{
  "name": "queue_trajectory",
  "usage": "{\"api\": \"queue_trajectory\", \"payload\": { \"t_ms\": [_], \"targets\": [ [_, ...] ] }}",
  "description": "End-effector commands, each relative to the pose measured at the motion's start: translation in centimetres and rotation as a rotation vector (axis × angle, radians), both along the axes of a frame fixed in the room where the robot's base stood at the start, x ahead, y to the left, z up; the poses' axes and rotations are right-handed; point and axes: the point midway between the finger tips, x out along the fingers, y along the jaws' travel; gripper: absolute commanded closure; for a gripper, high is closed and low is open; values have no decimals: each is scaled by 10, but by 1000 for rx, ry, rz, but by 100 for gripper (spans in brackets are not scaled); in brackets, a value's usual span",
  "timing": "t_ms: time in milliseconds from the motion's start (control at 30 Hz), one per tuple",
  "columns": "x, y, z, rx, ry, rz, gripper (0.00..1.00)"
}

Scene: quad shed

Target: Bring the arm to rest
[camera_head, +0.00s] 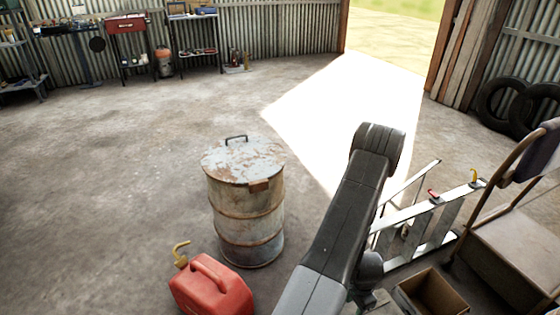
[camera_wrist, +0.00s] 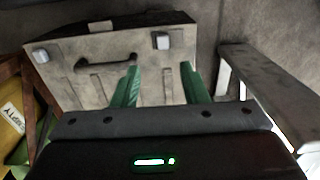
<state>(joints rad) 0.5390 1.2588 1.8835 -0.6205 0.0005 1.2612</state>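My gripper (camera_wrist: 159,70) shows in the wrist view as two green fingers standing apart, with nothing held between them. Behind the fingers is a grey case (camera_wrist: 135,85) with a dark handle and two pale latches. I cannot tell how far the fingers are from it. In the head view my dark arm reaches up from the bottom edge, right of the rusty barrel (camera_head: 247,222). The gripper itself is hidden in that view.
A red fuel can (camera_head: 212,287) stands left of my arm. A metal ladder (camera_head: 432,215), an open box (camera_head: 430,292) and a hand cart (camera_head: 520,240) crowd the right. Tyres (camera_head: 500,105) lean at the wall. The left floor is clear.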

Motion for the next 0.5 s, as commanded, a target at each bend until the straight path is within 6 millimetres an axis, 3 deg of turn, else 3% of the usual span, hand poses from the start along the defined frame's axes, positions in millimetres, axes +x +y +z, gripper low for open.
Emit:
{"api": "queue_trajectory", "payload": {
  "t_ms": [33,500],
  "targets": [
    [0,0,-12,0,0,0,60],
    [1,0,-68,0,-1,2,60]
  ]
}}
